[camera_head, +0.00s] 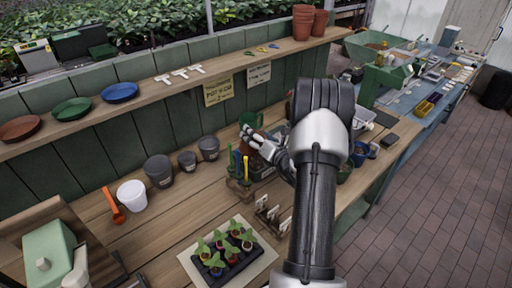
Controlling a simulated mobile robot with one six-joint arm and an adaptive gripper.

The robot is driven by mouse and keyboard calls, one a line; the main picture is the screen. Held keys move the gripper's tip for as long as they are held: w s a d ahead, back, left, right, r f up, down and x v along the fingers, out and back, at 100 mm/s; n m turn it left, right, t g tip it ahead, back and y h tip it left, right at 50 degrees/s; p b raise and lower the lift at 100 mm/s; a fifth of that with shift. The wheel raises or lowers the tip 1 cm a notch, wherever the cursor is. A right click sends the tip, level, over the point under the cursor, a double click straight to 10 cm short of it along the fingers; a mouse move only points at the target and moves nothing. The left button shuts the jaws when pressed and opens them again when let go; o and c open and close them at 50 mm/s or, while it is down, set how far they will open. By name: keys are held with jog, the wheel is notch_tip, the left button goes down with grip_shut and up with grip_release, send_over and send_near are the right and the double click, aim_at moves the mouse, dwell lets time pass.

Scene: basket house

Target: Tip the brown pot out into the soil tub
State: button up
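My gripper (252,140) is above the middle of the wooden bench, its fingers pointing left. A small reddish-brown patch shows at the fingers, perhaps part of the brown pot, but most of it is hidden behind the gripper. I cannot tell whether the fingers are closed on it. A dark tub (263,170), possibly the soil tub, stands just below the gripper, partly hidden by my arm. Its contents are not clear. A green pot (250,120) is just behind the fingers.
Hand tools in a wooden holder (239,187) stand left of the dark tub. A seedling tray (231,262) lies in front. A white pot (132,195) and several grey pots (159,170) stand left. Terracotta pots (302,22) are stacked on the shelf.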

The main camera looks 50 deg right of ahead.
jog(key=shift+r+n+b, duration=0.3)
jog(key=shift+n+b, duration=0.2)
jog(key=shift+n, duration=0.3)
jog(key=shift+f+n+b, duration=0.25)
jog(key=shift+n+b, duration=0.15)
jog(key=shift+b, duration=0.35)
jog(key=b, duration=0.1)
jog(key=n+b, duration=0.1)
jog(key=shift+d+n+t+h+b, duration=0.2)
jog(key=shift+n+t+h+b, duration=0.1)
jog(key=shift+h+b, duration=0.1)
jog(key=shift+r+n+b, duration=0.1)
jog(key=shift+n+b, duration=0.8)
jog(key=shift+b, duration=0.2)
jog(key=shift+d+r+n+t, duration=0.15)
jog(key=shift+n+t, duration=0.15)
jog(key=shift+n, duration=0.2)
